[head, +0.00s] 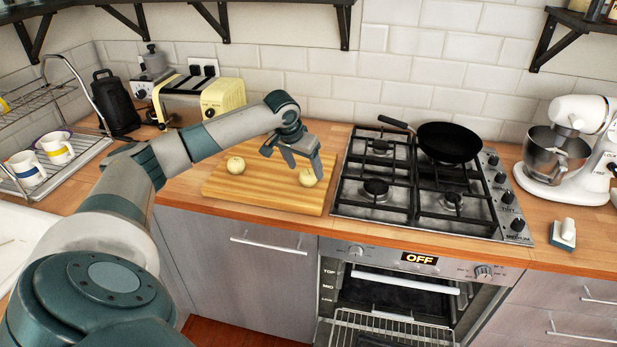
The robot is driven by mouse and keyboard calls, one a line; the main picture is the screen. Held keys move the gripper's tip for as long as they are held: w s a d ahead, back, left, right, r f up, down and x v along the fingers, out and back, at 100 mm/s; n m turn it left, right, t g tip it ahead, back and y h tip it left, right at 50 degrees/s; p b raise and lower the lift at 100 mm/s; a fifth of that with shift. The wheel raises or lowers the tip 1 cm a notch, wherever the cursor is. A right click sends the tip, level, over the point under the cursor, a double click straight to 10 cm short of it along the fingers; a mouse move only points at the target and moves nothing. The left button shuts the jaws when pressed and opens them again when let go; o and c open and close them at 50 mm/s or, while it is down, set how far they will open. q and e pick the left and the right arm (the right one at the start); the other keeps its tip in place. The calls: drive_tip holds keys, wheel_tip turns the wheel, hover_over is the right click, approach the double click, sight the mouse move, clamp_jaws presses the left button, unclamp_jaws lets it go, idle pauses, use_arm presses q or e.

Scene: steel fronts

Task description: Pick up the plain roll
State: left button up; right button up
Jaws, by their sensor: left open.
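Two small pale round rolls are on the wooden cutting board (266,195) on the counter. One roll (236,165) sits on the left part of the board, and the other roll (307,177) sits near its right edge. They look much alike at this size, and I cannot tell for sure which is the plain one. My left gripper (293,161) is open and empty, fingers pointing down, over the back right of the board. One finger comes down in front of or close above the right roll; contact cannot be told. My right gripper is not in view.
A gas hob (400,200) with a black frying pan (450,142) is right of the board. A yellow toaster (222,97) and black kettle (115,103) stand behind left, beside a dish rack (88,150). A stand mixer (575,150) is far right. The oven (392,300) below is open.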

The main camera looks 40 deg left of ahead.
sight(307, 173)
use_arm(q)
drive_tip(key=p+x, duration=0.1)
drive_tip(key=x, duration=0.2)
drive_tip(key=shift+p, duration=0.3)
drive_tip(key=shift+x, duration=0.75)
drive_tip(key=shift+c, duration=0.5)
drive_tip(key=c, duration=0.8)
